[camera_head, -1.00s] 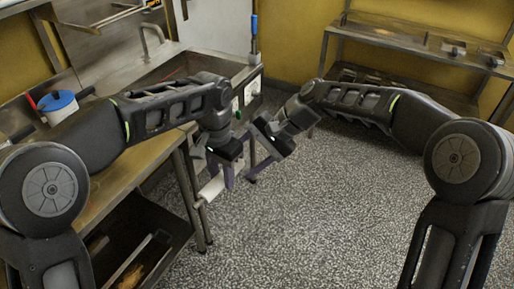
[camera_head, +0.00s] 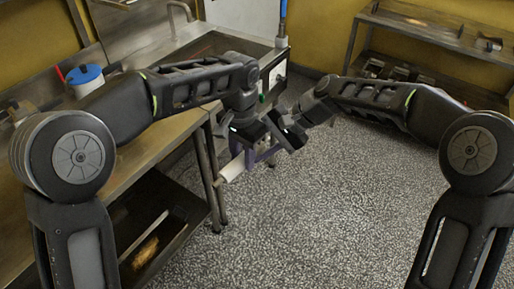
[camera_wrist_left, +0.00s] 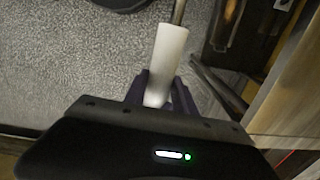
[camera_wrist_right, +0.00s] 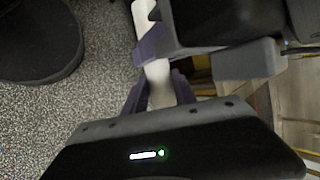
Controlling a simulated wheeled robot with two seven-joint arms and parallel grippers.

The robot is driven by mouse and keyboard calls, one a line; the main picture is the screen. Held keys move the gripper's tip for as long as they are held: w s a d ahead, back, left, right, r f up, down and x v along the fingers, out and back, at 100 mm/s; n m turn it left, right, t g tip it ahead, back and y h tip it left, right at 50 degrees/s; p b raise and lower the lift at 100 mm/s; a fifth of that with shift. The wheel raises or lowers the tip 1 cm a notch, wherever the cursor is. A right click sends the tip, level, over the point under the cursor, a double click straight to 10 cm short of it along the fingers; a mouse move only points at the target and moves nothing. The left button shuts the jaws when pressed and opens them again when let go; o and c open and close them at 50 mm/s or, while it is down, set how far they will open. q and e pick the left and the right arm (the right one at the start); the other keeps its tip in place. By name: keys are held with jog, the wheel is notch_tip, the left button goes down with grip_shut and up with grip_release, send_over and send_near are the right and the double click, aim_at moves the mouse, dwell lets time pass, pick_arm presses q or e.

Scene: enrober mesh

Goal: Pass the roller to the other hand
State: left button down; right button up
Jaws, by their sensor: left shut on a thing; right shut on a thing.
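The roller (camera_head: 233,168) is a white cylinder held in the air over the floor, beside the steel counter. My left gripper (camera_head: 248,158) is shut on it. In the left wrist view the white roller (camera_wrist_left: 167,62) runs up from between the purple fingers (camera_wrist_left: 158,92), with a thin metal rod at its far end. My right gripper (camera_head: 270,155) is close beside the left one and is also shut on the roller. In the right wrist view the roller (camera_wrist_right: 158,80) passes between the right fingers (camera_wrist_right: 158,92), and the left gripper's finger (camera_wrist_right: 151,44) grips it just beyond.
The steel counter (camera_head: 150,138) with a sink stands at the left, with a blue-lidded container (camera_head: 85,78) on it. A lower shelf (camera_head: 150,245) is beneath. A metal rack (camera_head: 430,35) stands at the back right. The speckled floor (camera_head: 310,220) in the middle is clear.

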grip_shut()
pick_arm(q)
jog(key=c, duration=0.9)
grip_release()
jog(key=shift+c, duration=0.2)
jog(key=shift+r, duration=0.15)
